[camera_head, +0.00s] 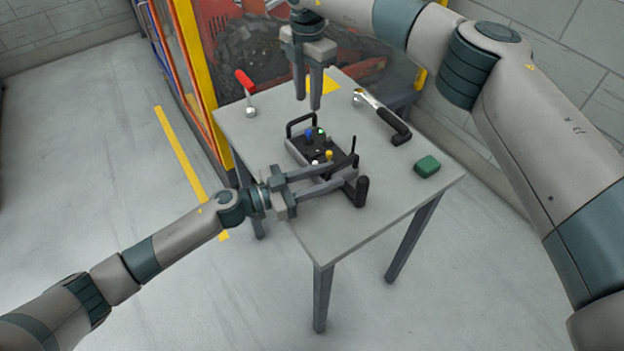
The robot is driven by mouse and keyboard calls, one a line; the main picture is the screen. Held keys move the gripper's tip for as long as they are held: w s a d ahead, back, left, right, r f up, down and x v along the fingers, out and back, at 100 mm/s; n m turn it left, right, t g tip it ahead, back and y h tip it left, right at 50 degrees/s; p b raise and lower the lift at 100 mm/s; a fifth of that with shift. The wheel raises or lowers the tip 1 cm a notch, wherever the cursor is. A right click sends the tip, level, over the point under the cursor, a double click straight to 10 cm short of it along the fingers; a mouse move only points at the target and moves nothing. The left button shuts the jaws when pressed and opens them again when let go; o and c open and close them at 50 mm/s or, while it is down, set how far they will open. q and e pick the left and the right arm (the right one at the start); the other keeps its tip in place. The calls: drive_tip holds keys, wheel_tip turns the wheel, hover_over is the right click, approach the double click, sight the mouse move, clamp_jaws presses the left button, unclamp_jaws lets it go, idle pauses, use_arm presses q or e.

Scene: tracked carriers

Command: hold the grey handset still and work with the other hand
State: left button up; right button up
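The grey handset (313,148) lies near the middle of the table. It has a dark top with small blue, green, white and yellow controls, a short antenna, and a black handle at each end. My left gripper (345,168) reaches in from the left, its two fingers apart at the handset's near right end. The fingers hide part of that end, and I cannot tell whether they press on it. My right gripper (307,106) points down above the handset's far left end, with a gap between its fingers and nothing in it.
On the grey table (370,215) lie a red-handled tool (246,85) at the far left, a black-handled wrench (385,115) at the back right and a green block (427,166) at the right. A yellow-framed enclosure (186,50) stands behind. The table's front is bare.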

use_arm(q)
drive_tip(key=shift+w+d, duration=0.2)
drive_tip(key=shift+d, duration=0.1)
